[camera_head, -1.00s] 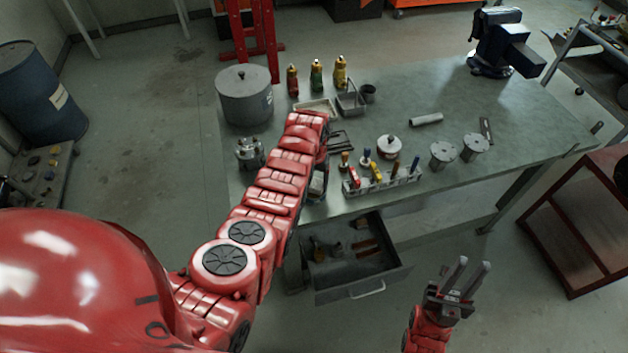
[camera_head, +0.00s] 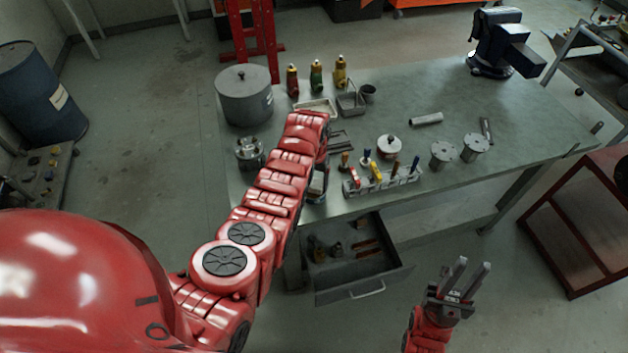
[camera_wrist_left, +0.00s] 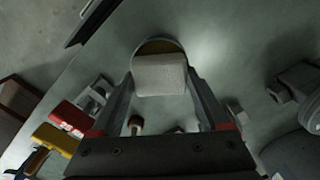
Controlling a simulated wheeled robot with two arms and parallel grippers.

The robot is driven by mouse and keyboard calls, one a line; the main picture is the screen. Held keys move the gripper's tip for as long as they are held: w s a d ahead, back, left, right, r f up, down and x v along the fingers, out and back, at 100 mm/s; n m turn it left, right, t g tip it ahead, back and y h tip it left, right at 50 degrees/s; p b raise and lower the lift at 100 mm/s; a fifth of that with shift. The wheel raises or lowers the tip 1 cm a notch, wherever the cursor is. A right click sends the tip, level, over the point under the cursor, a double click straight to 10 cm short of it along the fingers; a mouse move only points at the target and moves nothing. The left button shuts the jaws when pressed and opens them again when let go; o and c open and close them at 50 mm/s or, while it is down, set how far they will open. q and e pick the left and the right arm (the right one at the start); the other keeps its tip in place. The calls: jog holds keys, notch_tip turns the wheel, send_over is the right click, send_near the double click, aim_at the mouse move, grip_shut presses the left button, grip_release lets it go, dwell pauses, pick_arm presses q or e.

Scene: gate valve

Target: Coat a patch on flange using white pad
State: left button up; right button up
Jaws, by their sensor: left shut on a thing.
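My left gripper (camera_wrist_left: 160,92) is shut on the white pad (camera_wrist_left: 160,75), a pale block held between the fingertips in the left wrist view. My right gripper (camera_head: 472,268) is open and empty, low in front of the bench. Two grey flanged cylinders (camera_head: 459,150) stand on the bench.
The bench (camera_head: 430,90) holds a big grey pot (camera_head: 245,95), several bottles (camera_head: 316,77), a tool rack (camera_head: 382,182) and a blue vise (camera_head: 503,45). An open drawer (camera_head: 360,290) juts out at the front. The bench's right middle is mostly clear.

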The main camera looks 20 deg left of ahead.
aim_at(314, 182)
pick_arm(q)
jog(key=shift+r+p, duration=0.65)
jog(key=shift+r, duration=0.2)
jog(key=shift+r+p, duration=0.75)
jog(key=shift+r, duration=0.75)
jog(key=shift+r+p, duration=0.4)
jog(key=shift+r, duration=0.75)
jog(key=shift+w, duration=0.1)
